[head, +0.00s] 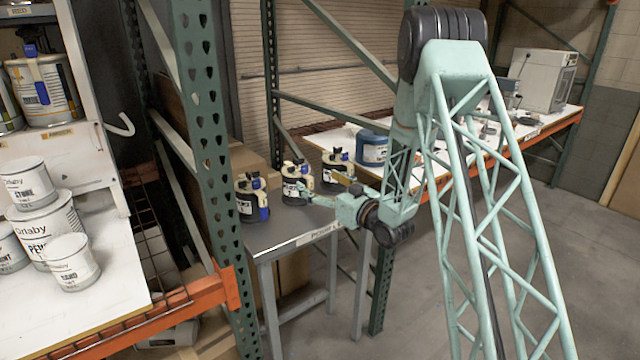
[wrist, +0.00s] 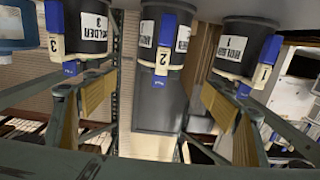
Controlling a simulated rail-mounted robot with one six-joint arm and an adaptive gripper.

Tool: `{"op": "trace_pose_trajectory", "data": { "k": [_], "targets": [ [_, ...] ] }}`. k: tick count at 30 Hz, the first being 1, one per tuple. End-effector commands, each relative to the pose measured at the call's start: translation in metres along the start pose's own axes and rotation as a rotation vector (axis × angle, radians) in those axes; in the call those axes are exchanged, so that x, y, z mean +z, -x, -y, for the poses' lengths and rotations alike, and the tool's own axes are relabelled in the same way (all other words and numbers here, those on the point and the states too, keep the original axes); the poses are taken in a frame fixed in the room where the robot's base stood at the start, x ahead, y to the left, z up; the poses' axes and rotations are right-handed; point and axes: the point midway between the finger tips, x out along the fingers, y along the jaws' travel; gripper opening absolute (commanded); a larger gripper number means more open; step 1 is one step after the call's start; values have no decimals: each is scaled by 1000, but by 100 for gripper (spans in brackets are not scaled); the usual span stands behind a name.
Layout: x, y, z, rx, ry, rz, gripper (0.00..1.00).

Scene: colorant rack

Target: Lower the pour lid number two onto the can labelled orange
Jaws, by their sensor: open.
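Pour lid number two (wrist: 163,58), with a white tag marked 2 and a blue lever, sits on a black holder in the middle of the wrist view, which looks upside down. In the head view the middle lid (head: 296,170) stands on the small grey table. My gripper (wrist: 155,95) is open and empty; its yellow-padded fingers are spread to either side of lid two's column, apart from it. In the head view my gripper (head: 322,191) is close to the middle and right holders. I cannot read an orange label on any can.
Lid number three (wrist: 56,30) and lid number one (wrist: 264,62) flank lid two closely. The grey table (head: 285,230) stands beside a green rack post (head: 205,130). White cans (head: 45,225) crowd the left shelf; a lidded can (head: 43,90) stands above. A blue tub (head: 372,148) is behind.

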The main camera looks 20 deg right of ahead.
Motion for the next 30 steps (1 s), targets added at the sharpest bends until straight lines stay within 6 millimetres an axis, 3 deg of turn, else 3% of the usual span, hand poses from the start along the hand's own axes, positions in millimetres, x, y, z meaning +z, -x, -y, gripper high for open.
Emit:
{"op": "trace_pose_trajectory", "data": {
  "k": [30],
  "targets": [
    [1, -111, 1, -1, 1, 0, 78]
  ]
}}
